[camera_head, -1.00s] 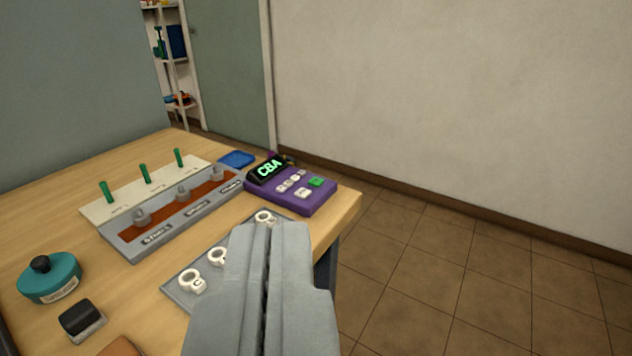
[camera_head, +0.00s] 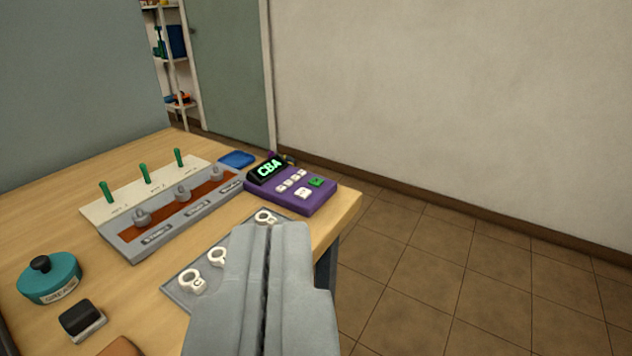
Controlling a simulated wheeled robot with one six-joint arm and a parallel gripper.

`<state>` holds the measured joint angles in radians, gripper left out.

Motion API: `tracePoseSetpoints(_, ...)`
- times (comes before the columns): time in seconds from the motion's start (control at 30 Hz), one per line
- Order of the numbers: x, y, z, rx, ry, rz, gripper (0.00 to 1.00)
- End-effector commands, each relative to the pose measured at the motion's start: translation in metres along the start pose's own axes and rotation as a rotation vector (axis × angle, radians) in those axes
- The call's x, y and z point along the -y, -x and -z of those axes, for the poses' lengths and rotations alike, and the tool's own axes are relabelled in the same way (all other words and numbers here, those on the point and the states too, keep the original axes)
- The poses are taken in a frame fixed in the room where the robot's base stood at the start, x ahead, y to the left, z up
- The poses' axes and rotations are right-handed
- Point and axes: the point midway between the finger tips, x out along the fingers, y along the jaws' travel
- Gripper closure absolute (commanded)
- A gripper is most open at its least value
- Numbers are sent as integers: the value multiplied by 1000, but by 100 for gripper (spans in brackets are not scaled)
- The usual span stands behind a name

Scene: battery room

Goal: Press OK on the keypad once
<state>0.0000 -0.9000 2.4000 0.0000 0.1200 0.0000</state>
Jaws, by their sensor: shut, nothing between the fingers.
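The purple keypad (camera_head: 290,206) sits near the right corner of the table. Its dark display (camera_head: 268,169) shows "CBA" in green. It has several small white keys in a row, a larger white key (camera_head: 303,193) and a green key (camera_head: 317,182). The labels on the keys are too small to read, so I cannot tell which is OK. My gripper (camera_head: 272,228) is shut and empty. In the picture its tips are just below the keypad, apart from the keys, and it covers part of the grey tray.
A grey tray (camera_head: 178,290) with white ring tags lies left of my gripper. Behind it are a grey panel with knobs (camera_head: 150,250) and a white board with green pegs (camera_head: 95,211). A teal grease tin (camera_head: 50,282), dark block (camera_head: 80,318) and blue dish (camera_head: 237,159) are on the table (camera_head: 120,160).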

Motion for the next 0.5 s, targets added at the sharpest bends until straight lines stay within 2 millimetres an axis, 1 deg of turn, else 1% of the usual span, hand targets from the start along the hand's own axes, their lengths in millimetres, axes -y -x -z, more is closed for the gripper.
tracePoseSetpoints(0.17,0,0,0,1,-1,0,100)
tracePoseSetpoints(0.27,0,-5,1,10,-9,-1,100)
tracePoseSetpoints(0.37,-1,-16,3,32,-30,-4,100)
tracePoseSetpoints(0.5,-3,-41,7,79,-80,-10,100)
